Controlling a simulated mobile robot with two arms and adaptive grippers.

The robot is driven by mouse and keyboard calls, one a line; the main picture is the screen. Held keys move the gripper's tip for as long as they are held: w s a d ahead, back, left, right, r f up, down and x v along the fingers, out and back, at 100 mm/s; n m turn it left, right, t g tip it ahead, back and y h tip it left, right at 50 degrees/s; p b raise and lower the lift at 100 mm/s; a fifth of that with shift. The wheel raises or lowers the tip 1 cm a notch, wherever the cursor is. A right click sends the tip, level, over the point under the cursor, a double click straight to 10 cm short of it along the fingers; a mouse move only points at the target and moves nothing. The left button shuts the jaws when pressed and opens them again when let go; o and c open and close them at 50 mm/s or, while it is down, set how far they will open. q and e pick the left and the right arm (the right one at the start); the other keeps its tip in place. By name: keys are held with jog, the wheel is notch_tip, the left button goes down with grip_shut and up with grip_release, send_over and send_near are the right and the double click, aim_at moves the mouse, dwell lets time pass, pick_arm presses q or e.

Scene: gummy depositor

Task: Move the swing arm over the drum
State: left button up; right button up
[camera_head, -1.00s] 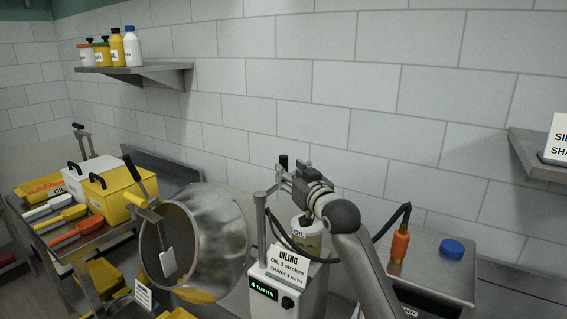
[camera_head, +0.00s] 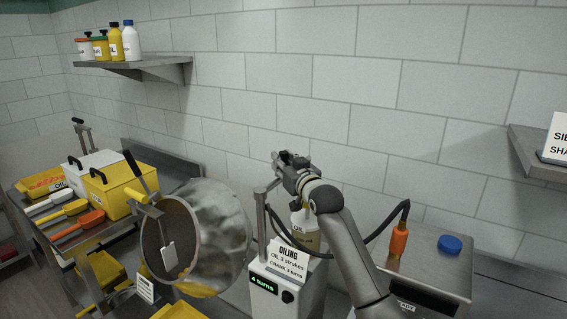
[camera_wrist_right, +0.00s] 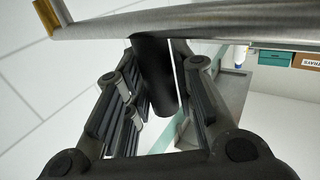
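The metal drum (camera_head: 222,232) lies tilted at lower center in the head view, its dark mouth facing left. The swing arm (camera_head: 262,215) is a thin post right of the drum, with a bar at its top. In the right wrist view its bar (camera_wrist_right: 200,20) crosses the top, and a black handle (camera_wrist_right: 153,75) points from it toward the camera. My right gripper (camera_head: 287,160) is at the handle, which it hides in the head view. In the wrist view its fingers (camera_wrist_right: 157,85) stand either side of the handle, with a gap at right. My left gripper is not in view.
An oiling box (camera_head: 290,285) with a sign and a "4 turns" display stands below the swing arm. An oil bottle (camera_head: 305,238) is behind it. A cable loops to an orange handle (camera_head: 399,241) at right.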

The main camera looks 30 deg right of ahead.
grip_shut()
